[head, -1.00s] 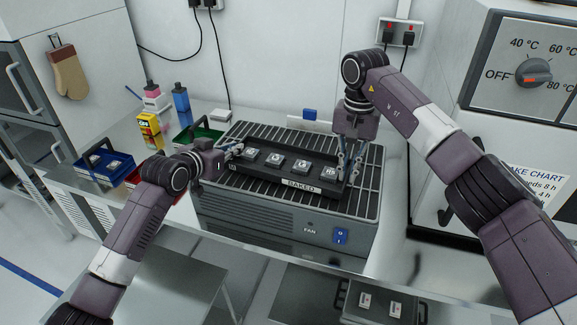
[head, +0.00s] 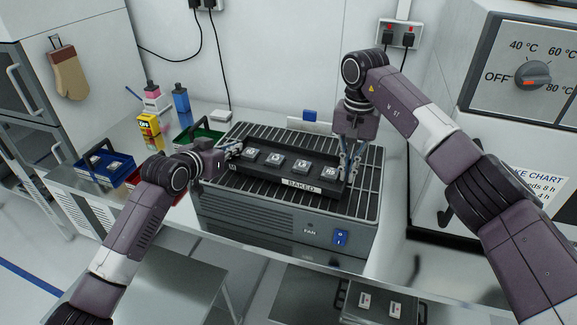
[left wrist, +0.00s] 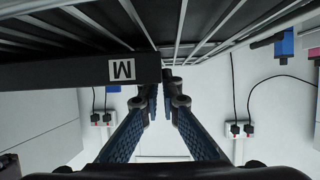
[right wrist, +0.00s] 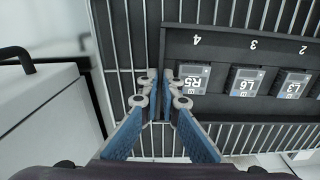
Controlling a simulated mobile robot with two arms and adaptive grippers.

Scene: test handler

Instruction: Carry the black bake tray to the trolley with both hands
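The black bake tray (head: 262,178) lies on the slatted top of a grey fan unit, with a white "BAKED" label on its front wall. It holds a row of several small square chips, including one marked R5 (right wrist: 193,80) at the right end. My left gripper (head: 236,148) is closed at the tray's left end; the left wrist view shows the tray (left wrist: 60,75) end between its fingertips (left wrist: 165,88). My right gripper (head: 349,168) is closed on the right end wall, with one fingertip (right wrist: 161,80) on each side. I cannot tell which surface is the trolley.
The fan unit (head: 270,225) stands on a metal bench. Blue (head: 92,177) and green (head: 205,131) bins and bottles stand to the left. A white oven (head: 430,165) is close on the right. Lower metal surfaces (head: 165,285) lie in front, one bearing a small tray with parts.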

